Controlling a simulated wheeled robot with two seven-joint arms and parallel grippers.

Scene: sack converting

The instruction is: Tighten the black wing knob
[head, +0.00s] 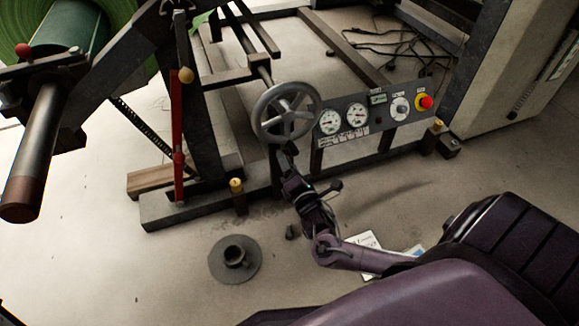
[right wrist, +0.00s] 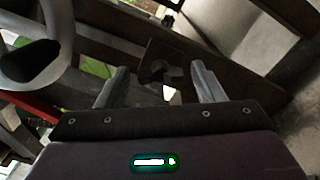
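The black wing knob (right wrist: 158,72) shows in the right wrist view, dark against a brown plate, between and beyond my fingertips. My right gripper (right wrist: 160,80) is open, with one finger on each side of the knob as seen from the wrist, and nothing is held. I cannot tell whether the fingers reach around the knob. In the head view my right gripper (head: 287,158) is just below the grey handwheel (head: 286,112), at the machine frame. The knob cannot be made out there. My left gripper is not in view.
The handwheel (right wrist: 35,50) also shows at upper left in the wrist view. A gauge panel (head: 375,115) with a red stop button (head: 425,101) stands right of it. A red lever (head: 178,125) is to the left.

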